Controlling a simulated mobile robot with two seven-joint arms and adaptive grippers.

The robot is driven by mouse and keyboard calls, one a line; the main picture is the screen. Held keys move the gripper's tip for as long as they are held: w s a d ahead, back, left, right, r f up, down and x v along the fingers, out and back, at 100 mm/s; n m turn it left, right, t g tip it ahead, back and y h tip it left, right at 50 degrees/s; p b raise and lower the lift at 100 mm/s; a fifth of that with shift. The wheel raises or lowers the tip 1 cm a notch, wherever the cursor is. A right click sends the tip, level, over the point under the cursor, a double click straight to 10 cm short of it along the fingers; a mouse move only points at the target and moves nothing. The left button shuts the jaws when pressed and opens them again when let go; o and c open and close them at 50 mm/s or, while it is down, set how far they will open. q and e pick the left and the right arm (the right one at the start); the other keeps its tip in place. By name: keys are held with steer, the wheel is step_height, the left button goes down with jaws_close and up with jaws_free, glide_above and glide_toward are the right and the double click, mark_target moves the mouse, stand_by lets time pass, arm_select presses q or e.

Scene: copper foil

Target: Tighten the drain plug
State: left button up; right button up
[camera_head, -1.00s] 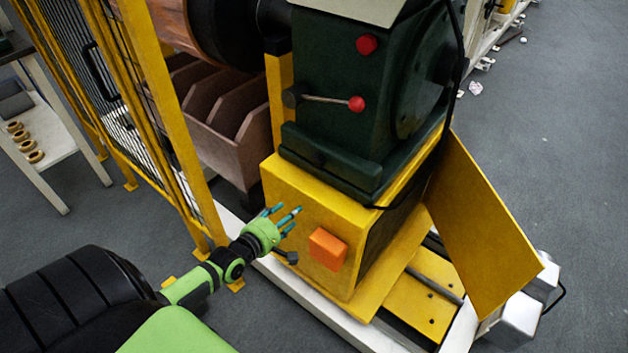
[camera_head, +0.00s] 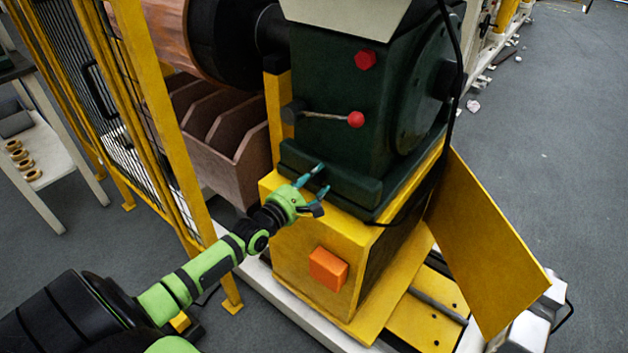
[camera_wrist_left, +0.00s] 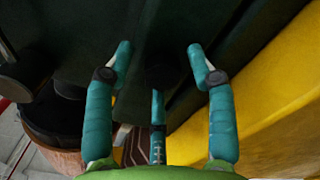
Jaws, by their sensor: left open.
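My left gripper (camera_head: 322,178) is open at the lower ledge of the dark green gearbox (camera_head: 330,85), just above the yellow base. In the left wrist view its teal fingers (camera_wrist_left: 158,49) are spread, with a third finger low between them. A dark round shape, which looks like the drain plug (camera_wrist_left: 164,76), lies beyond and between the fingertips on the dark green housing. It is in deep shade, and I cannot tell whether any finger touches it. In the head view the fingers cover that spot. My right gripper is not in view.
The yellow base (camera_head: 293,232) carries an orange box (camera_head: 328,269). A lever with a red ball (camera_head: 355,119) juts out above the ledge. A yellow mesh fence (camera_head: 165,110) stands close left of my arm. A tilted yellow panel (camera_head: 487,240) is at the right.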

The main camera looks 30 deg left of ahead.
arm_select(q)
steer(key=shift+c, duration=1.2)
jaws_close()
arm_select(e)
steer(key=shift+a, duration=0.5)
arm_select(q)
steer(key=shift+w+r+m, duration=0.1)
steer(key=shift+r+m, duration=0.05)
steer(key=shift+m, duration=0.15)
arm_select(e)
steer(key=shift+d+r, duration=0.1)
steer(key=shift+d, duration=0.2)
